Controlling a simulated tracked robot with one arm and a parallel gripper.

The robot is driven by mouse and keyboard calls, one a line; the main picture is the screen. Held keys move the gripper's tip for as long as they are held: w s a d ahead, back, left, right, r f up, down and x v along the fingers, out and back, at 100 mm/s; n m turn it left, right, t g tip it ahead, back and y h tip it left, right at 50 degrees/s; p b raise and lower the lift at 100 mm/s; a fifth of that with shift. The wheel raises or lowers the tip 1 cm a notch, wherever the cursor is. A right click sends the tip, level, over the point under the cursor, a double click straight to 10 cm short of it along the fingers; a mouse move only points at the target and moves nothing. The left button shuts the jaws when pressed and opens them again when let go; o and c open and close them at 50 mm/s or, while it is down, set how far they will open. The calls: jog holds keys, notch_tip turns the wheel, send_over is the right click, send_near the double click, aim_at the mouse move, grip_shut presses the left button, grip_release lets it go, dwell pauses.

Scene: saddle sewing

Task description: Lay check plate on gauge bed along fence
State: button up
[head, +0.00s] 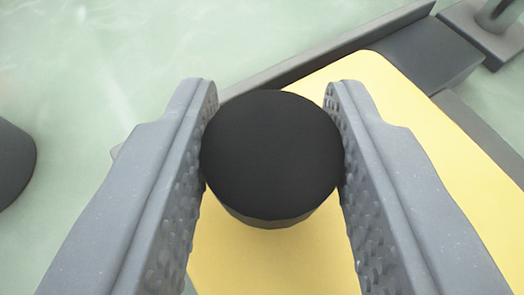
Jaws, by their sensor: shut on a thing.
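My gripper (272,95) is shut on the round black knob (272,155) of the yellow check plate (395,135), with one ribbed finger on each side. The plate extends below the knob and away to the right. The dark grey gauge bed (425,52) shows past the plate's far end, and the plate covers much of it. The long grey fence (330,52) runs along the bed's upper left side. The plate's upper left edge lies close to the fence and looks slightly angled to it. I cannot tell whether the plate touches the bed. My fingers hide part of the plate.
A grey block with an upright post (490,25) stands at the upper right, beside the bed's far end. A dark round object (12,162) is cut off at the left edge. The pale green surface (100,70) at the upper left is clear.

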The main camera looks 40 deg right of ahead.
dwell(0.3)
jog(key=o, duration=1.1)
jog(key=shift+s+a+r, duration=0.1)
jog(key=shift+r, duration=0.05)
jog(key=v, duration=1.2)
